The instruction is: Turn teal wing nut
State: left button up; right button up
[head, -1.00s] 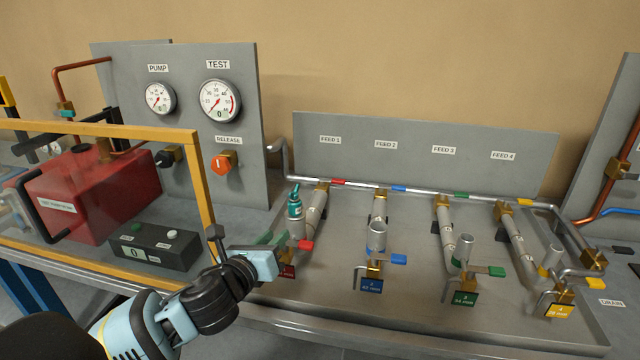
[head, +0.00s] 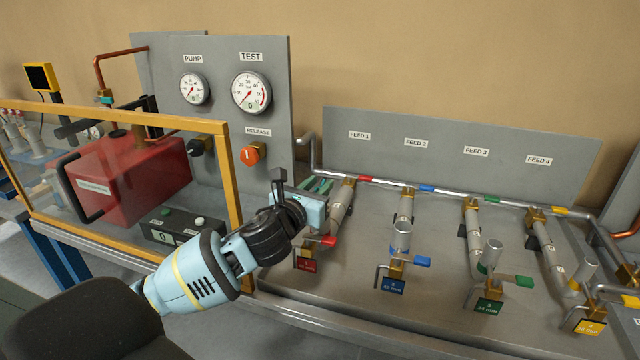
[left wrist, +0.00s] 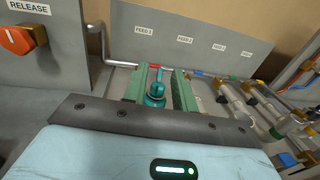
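The teal wing nut (left wrist: 155,90) shows in the left wrist view, on a teal fitting at the FEED 1 end of the manifold. My left gripper (left wrist: 160,86) has its two green fingers apart, one on each side of the wing nut. Whether either finger touches it I cannot tell. In the head view my left gripper (head: 318,186) is over the FEED 1 pipe and hides the wing nut. My right gripper is not in view.
An orange RELEASE knob (head: 250,154) sits on the gauge panel left of the gripper. A yellow-framed clear guard (head: 236,200) stands beside my left arm. Pipes with blue (head: 422,261), green (head: 524,281) and yellow valve handles stand to the right on the grey tray.

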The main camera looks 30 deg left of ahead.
pick_arm(q)
jog(key=shift+w, duration=0.65)
jog(key=shift+c, duration=0.2)
grip_shut()
jog(key=shift+r+h, duration=0.1)
jog(key=shift+h, duration=0.2)
jog(key=shift+m+h, duration=0.7)
jog(key=shift+h, duration=0.2)
jog(key=shift+o, duration=0.2)
grip_release()
